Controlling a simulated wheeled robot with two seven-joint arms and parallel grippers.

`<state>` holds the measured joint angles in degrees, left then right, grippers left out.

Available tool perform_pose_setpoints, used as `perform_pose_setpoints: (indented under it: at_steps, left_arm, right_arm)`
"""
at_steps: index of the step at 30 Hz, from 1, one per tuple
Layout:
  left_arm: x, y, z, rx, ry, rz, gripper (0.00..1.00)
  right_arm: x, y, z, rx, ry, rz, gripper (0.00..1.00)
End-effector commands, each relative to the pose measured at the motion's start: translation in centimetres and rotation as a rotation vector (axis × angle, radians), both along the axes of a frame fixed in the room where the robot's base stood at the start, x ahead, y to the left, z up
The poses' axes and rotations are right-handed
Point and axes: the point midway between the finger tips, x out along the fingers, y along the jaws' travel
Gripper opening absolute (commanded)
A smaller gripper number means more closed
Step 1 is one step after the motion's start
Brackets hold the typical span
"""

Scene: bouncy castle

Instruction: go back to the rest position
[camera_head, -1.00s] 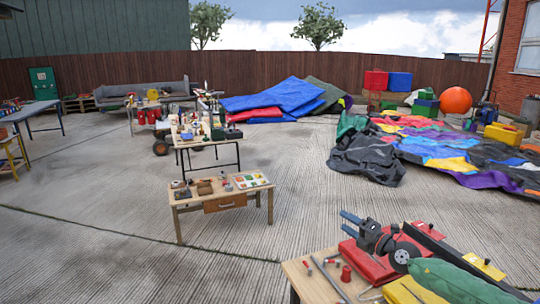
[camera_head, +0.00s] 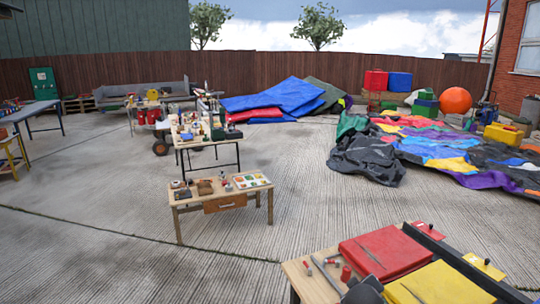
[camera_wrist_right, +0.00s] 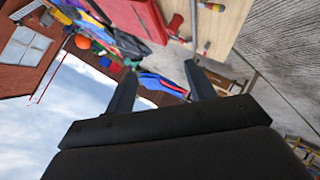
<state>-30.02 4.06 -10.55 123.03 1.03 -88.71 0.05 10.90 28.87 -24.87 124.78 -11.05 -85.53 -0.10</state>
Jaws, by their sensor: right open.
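My right gripper (camera_wrist_right: 162,84) shows in the right wrist view with its two dark fingers spread apart and nothing between them. That view is tilted, with sky at the lower left and the near table's wooden top at the upper right. In the head view only a dark part of my right arm shows at the bottom edge, in front of the near wooden table (camera_head: 296,270); its fingers cannot be made out there. My left gripper is not in view.
The near table holds a red case (camera_head: 385,252), a yellow case (camera_head: 440,284) and small tools. A small workbench (camera_head: 222,202) with tools stands further off. Colourful castle fabric (camera_head: 445,150) lies at the right. The concrete ground (camera_head: 90,215) at the left is clear.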

Motion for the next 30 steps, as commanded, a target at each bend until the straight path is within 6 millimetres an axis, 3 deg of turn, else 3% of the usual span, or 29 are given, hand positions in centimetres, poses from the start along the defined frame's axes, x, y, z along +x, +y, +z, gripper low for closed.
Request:
perform_pose_setpoints:
  at_steps: [3, 9, 15, 30]
  left_arm:
    - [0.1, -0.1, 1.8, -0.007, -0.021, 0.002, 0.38]
    - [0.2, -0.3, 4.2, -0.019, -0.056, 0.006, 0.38]
    - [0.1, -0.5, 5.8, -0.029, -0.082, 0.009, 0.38]
    - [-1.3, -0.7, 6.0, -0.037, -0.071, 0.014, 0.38]
  right_arm:
    - [-4.2, 2.2, -4.0, 0.129, 0.128, -0.010, 0.55]
    - [-10.3, 5.2, -9.0, 0.311, 0.268, -0.015, 0.55]
    - [-16.2, 6.9, -13.2, 0.438, 0.367, -0.061, 0.55]
    - [-33.2, 10.2, -23.9, 0.601, 0.648, -0.228, 0.55]
